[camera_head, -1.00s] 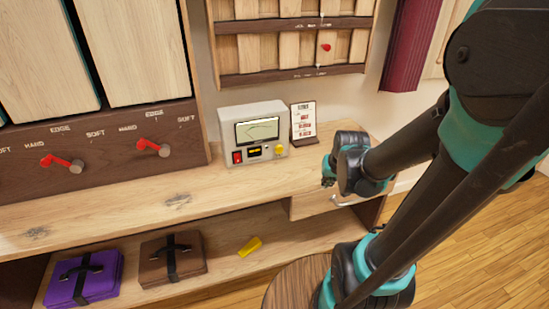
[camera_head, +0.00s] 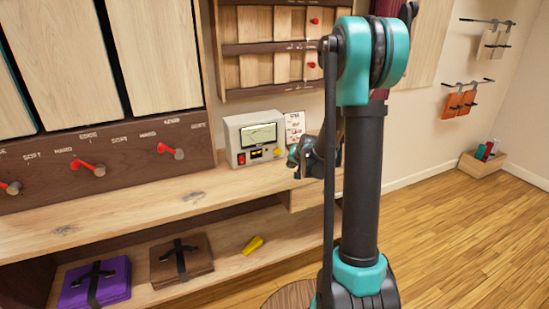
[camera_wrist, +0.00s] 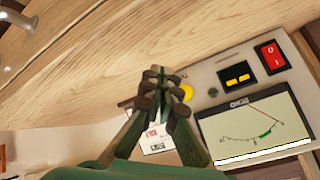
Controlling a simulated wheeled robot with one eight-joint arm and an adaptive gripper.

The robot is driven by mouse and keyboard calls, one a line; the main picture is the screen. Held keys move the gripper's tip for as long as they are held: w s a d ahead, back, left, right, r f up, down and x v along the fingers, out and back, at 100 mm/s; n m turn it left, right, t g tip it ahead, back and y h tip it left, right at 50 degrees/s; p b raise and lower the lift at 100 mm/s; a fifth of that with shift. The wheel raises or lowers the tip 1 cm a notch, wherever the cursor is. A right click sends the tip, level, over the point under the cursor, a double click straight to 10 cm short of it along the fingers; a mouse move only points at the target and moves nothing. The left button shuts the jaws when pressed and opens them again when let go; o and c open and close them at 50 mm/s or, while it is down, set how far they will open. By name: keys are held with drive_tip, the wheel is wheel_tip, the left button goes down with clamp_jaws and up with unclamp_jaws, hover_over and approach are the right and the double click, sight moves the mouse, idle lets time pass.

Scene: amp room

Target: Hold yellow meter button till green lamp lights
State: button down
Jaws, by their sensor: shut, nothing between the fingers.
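The grey-white meter box (camera_head: 232,138) stands on the wooden counter, with a dial, a red switch and a yellow-marked display on its face. Its yellow button (camera_head: 280,151) sits at the face's lower right. The wrist view shows the meter (camera_wrist: 208,75) upside down, with the yellow button (camera_wrist: 187,93) partly covered by my fingers and a small dark round spot (camera_wrist: 213,92) beside it, showing no green light. My gripper (camera_wrist: 160,73) is shut and empty, its tips beside the button in that view; contact cannot be told. In the head view my gripper (camera_head: 296,164) is just right of the meter.
A printed card (camera_head: 294,124) stands right of the meter, close to my gripper. Red-handled levers (camera_head: 92,169) project from the panel at left. A yellow object (camera_head: 253,245) and two cases (camera_head: 182,262) lie on the lower shelf. The counter left of the meter is clear.

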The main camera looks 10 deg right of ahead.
sight(278, 154)
drive_tip(key=shift+w+a, duration=0.15)
idle(0.3)
drive_tip(key=shift+w+a, duration=0.45)
drive_tip(key=shift+w, duration=0.9)
drive_tip(key=shift+w+a, duration=0.4)
drive_tip(key=shift+w, duration=1)
drive_tip(key=shift+w+a, duration=0.45)
drive_tip(key=shift+w, duration=0.9)
drive_tip(key=shift+w, duration=0.15)
drive_tip(key=shift+w+a, duration=0.15)
drive_tip(key=shift+w, duration=0.1)
drive_tip(key=shift+w+a, duration=0.15)
drive_tip(key=shift+w, duration=0.35)
drive_tip(key=shift+s, duration=0.15)
idle(1.8)
drive_tip(key=shift+s+d, duration=0.3)
drive_tip(key=shift+s, duration=0.45)
